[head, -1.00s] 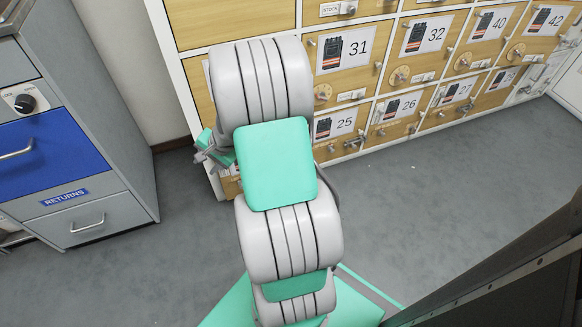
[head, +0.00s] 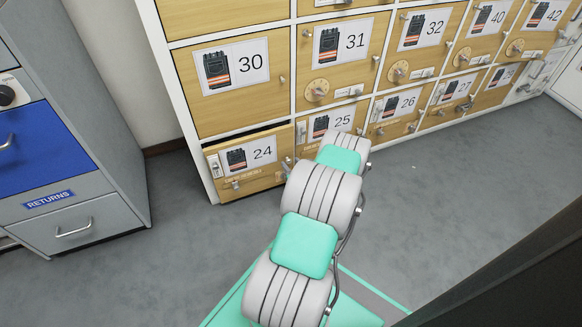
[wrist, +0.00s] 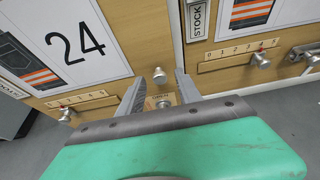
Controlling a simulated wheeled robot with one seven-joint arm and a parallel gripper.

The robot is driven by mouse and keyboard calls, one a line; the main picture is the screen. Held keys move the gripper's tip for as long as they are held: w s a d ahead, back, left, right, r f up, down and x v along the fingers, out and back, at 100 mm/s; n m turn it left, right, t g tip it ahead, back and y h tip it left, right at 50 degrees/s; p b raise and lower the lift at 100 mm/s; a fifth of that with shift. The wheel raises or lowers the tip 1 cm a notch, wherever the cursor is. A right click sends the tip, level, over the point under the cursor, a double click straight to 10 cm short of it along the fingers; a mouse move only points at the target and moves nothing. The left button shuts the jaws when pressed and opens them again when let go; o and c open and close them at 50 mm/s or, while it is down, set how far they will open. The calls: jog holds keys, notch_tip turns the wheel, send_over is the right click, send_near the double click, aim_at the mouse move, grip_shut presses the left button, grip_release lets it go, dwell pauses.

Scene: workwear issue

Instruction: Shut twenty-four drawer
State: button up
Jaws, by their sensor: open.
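Drawer 24 (head: 270,150) is a wooden front with a radio picture label, at the bottom left of the locker bank. A dark gap along its top shows that it stands a little out from its frame. In the wrist view its label (wrist: 75,38) fills the upper left. My gripper (wrist: 161,88) is open, with its two fingers apart and pointing at the right part of the drawer front. I cannot tell whether the fingers touch the front. In the head view my arm mostly hides the gripper.
Drawer 25 (head: 315,128) is just right of drawer 24, and door 30 (head: 235,85) is above it. A grey cabinet with a blue RETURNS drawer (head: 45,150) stands at the left. Grey floor (head: 190,260) is clear between. A dark panel (head: 510,270) fills the lower right.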

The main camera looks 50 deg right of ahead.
jog(key=shift+w+d+f, duration=0.1)
jog(key=shift+w+d, duration=0.05)
jog(key=shift+w, duration=0.15)
jog(key=shift+c, duration=0.2)
grip_shut()
dwell(1.0)
